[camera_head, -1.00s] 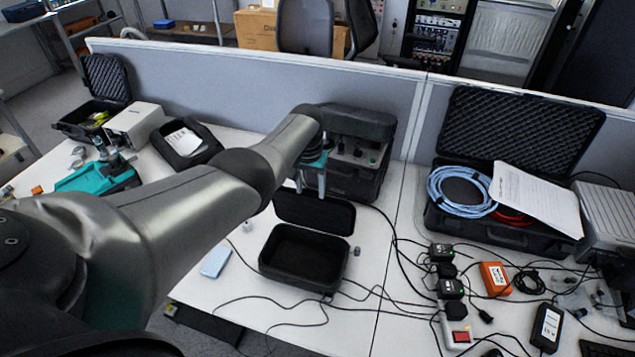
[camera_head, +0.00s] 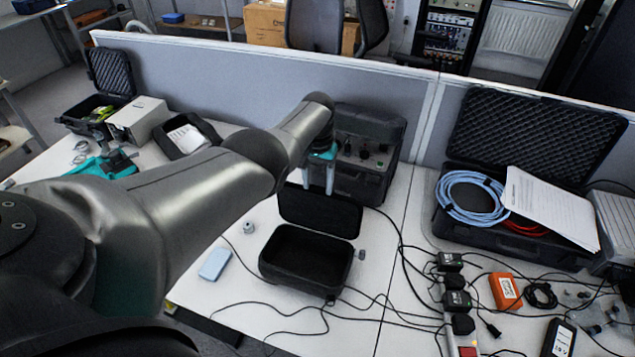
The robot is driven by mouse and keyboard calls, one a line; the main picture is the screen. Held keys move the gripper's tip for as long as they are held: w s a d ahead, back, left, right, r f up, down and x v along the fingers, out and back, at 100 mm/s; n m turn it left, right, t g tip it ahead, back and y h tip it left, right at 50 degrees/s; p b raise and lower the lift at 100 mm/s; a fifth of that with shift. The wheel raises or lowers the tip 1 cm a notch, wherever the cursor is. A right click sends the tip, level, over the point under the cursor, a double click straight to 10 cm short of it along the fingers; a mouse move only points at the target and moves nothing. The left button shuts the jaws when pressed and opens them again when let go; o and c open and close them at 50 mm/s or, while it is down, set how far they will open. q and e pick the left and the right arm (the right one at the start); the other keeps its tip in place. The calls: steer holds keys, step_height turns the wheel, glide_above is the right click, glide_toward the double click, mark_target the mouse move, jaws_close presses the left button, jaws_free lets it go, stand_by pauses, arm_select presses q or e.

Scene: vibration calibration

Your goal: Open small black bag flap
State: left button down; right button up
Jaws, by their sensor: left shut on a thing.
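The small black bag (camera_head: 268,262) lies on the white table, its dark inside showing. Its flap (camera_head: 320,213) stands up at the back edge, away from the opening. My left arm reaches in from the left over the table. My left gripper (camera_head: 319,188), with grey fingers below a teal part, is at the top edge of the flap and shut on it. The exact contact at the fingertips is hard to see. My right gripper is not in view.
A black equipment box (camera_head: 366,170) stands behind the flap. An open black case (camera_head: 480,232) with blue cable is at the right. A light blue block (camera_head: 215,263) lies left of the bag. Loose cables and adapters cover the front right. A grey partition (camera_head: 220,80) borders the back.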

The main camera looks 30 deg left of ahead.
arm_select(q)
steer(key=shift+d+f, duration=0.1)
stand_by(0.4)
steer(key=shift+c, duration=0.8)
jaws_free()
steer(key=shift+w, duration=0.1)
step_height(320, 180, up, 6)
steer(key=p, duration=0.3)
steer(key=shift+f+p, duration=0.15)
steer(key=shift+p, duration=0.15)
step_height(320, 180, up, 10)
steer(key=p, duration=0.1)
steer(key=shift+f, duration=0.2)
steer(key=shift+c, duration=0.3)
